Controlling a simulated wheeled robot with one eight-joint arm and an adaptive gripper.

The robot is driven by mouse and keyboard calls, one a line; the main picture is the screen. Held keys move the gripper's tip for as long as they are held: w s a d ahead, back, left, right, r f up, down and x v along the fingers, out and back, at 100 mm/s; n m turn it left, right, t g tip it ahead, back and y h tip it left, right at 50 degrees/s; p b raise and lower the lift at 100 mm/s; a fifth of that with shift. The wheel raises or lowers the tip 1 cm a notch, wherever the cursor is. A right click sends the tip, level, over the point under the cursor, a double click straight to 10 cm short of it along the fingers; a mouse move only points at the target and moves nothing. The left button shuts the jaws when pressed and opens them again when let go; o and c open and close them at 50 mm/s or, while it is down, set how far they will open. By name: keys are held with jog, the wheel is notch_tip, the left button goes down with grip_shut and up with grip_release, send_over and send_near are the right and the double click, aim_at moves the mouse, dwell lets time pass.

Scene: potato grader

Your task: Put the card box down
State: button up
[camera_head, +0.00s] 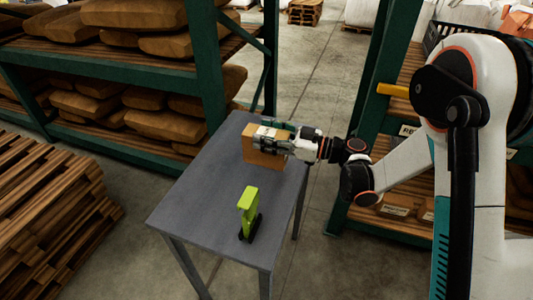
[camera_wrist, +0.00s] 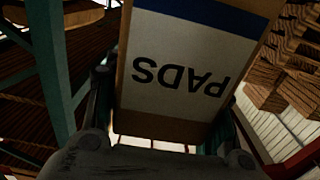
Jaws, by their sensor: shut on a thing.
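The card box (camera_head: 263,157) is a brown cardboard box at the far part of a grey table (camera_head: 190,204). My gripper (camera_head: 270,142) is shut on it from the right, with its fingers across the upper part. In the wrist view the box (camera_wrist: 187,70) fills the middle between the fingers, showing a white label that reads PADS, upside down, with a blue band. The box looks upright. I cannot tell whether its bottom touches the table top.
A lime-green and black tool (camera_head: 249,212) stands on the table's near part. Green racks with brown sacks (camera_head: 160,122) are behind and left, and a pallet stack (camera_head: 50,205) is at left. Another green rack (camera_head: 390,90) stands right. The table's left part is clear.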

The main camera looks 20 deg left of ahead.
jog(key=shift+f+b, duration=0.8)
jog(key=shift+f, duration=1.8)
jog(key=shift+f, duration=0.1)
jog(key=o, duration=1.2)
jog(key=shift+o, duration=0.2)
jog(key=s+d+p, duration=0.1)
jog(key=d+p, duration=0.1)
jog(key=d, duration=1)
jog(key=shift+p, duration=0.35)
